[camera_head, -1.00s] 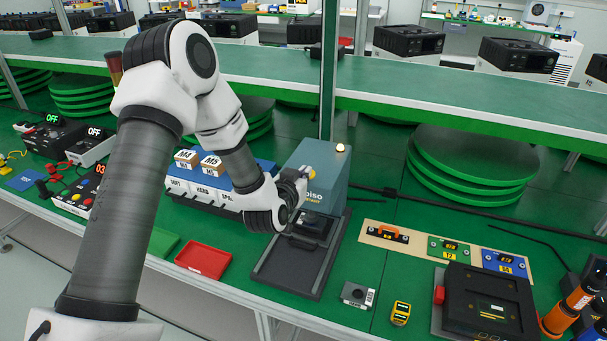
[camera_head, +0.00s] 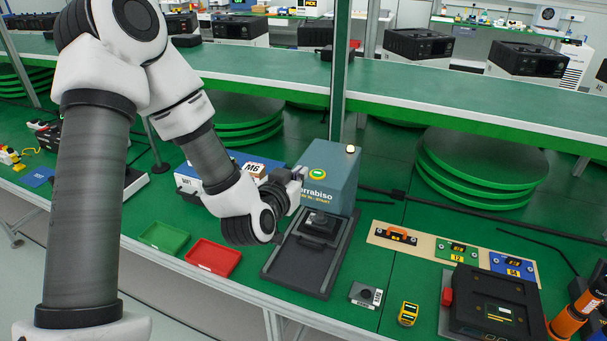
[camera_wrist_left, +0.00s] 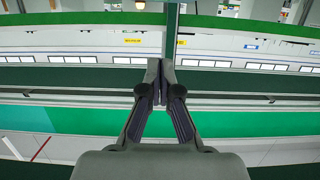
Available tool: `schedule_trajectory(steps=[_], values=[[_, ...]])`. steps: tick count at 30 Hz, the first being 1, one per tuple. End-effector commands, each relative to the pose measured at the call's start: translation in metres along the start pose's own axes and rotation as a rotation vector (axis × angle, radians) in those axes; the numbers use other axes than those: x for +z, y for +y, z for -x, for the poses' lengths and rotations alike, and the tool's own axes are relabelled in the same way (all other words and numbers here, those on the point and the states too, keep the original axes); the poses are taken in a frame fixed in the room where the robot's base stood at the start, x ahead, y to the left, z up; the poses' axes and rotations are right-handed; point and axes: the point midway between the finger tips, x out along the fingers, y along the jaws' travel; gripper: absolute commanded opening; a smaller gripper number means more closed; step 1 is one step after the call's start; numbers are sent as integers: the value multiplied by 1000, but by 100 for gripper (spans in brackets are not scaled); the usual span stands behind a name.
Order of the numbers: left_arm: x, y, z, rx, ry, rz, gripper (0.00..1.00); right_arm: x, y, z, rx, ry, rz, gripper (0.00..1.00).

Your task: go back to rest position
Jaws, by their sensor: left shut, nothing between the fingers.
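My left arm comes in from the left of the head view. My left gripper (camera_head: 298,182) is in front of the blue-grey machine (camera_head: 330,178), above its dark base plate (camera_head: 295,262). It hides part of the machine's face; I cannot tell whether it touches. In the left wrist view the two fingers (camera_wrist_left: 164,72) are together at the tips with nothing between them. My right gripper does not show.
A red tray (camera_head: 213,257) and a green tray (camera_head: 164,237) lie left of the machine. A grey box (camera_head: 366,295), a yellow device (camera_head: 408,313) and a black unit (camera_head: 492,304) are to the right. A green shelf (camera_head: 440,80) runs behind.

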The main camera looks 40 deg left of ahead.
Motion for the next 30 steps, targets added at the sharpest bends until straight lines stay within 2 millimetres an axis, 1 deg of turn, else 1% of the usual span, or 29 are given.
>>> schedule_trajectory(steps=[13,15,17,20,21,23,24,26,27,29,30], values=[[0,0,0,0,0,0,0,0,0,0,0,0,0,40],[6,0,-1,-1,-13,-3,0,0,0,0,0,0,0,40],[24,1,-2,1,-48,-19,0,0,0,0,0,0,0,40],[82,10,0,21,-164,-97,0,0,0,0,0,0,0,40],[114,16,5,38,-227,-144,0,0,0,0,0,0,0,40],[166,25,16,77,-343,-211,0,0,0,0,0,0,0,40],[200,31,28,106,-428,-243,0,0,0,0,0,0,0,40],[250,39,49,149,-561,-278,0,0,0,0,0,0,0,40],[281,43,68,176,-655,-293,0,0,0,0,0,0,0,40],[326,48,99,211,-802,-307,0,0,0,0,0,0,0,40],[350,50,122,228,-898,-309,0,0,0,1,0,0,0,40]])
